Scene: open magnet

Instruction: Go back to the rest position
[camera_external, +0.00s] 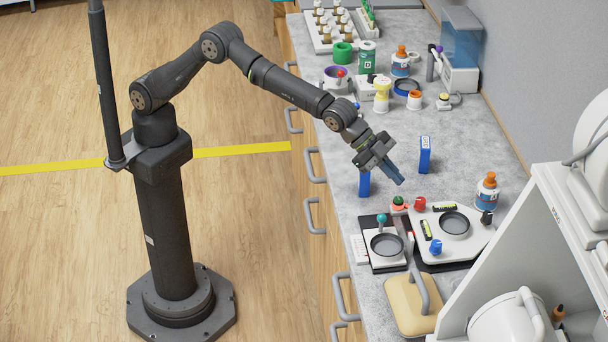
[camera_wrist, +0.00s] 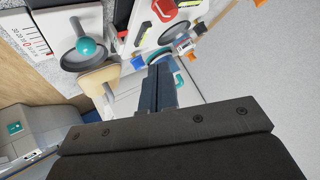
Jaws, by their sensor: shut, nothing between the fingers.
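My gripper (camera_external: 394,173) is shut and empty. It hangs in the air over the grey counter (camera_external: 460,133), and its fingers point down and to the right. In the wrist view my gripper (camera_wrist: 159,72) shows its two dark blue fingers pressed together, with nothing between them. In the external view my arm reaches from its floor column out over the counter edge. One blue box (camera_external: 364,184) stands left of and below the fingers, partly hidden by my gripper. Another blue box (camera_external: 425,155) stands to the right of the fingers. My gripper appears apart from both.
A white device with a dark round plate (camera_external: 455,224) and a smaller one (camera_external: 386,244) stand in front of the gripper. An orange-capped bottle (camera_external: 486,194) is to the right. Bottles, a rack (camera_external: 322,44) and cups crowd the back. A white shelf unit (camera_external: 540,232) stands front right.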

